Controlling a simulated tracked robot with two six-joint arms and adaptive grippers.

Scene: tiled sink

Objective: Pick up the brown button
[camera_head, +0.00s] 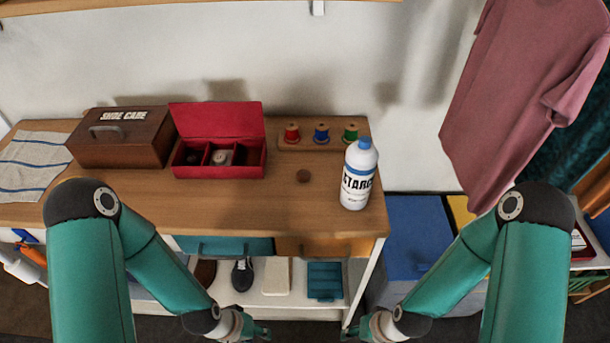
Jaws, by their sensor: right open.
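A small round brown button (303,175) lies flat on the wooden tabletop, between the red box and the starch bottle. My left gripper (262,331) is low at the bottom of the view, in front of the table and well short of the button; its fingers are too small and cut off to tell whether they are open. My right gripper (350,331) is also low in front of the table, to the right of the left one. It is open and apart from the button.
A white starch bottle (358,178) stands right of the button. An open red compartment box (240,172) is to its left, with a brown shoe care box (124,140) beyond. A rack (290,145) of thread spools stands behind. The tabletop before the button is clear.

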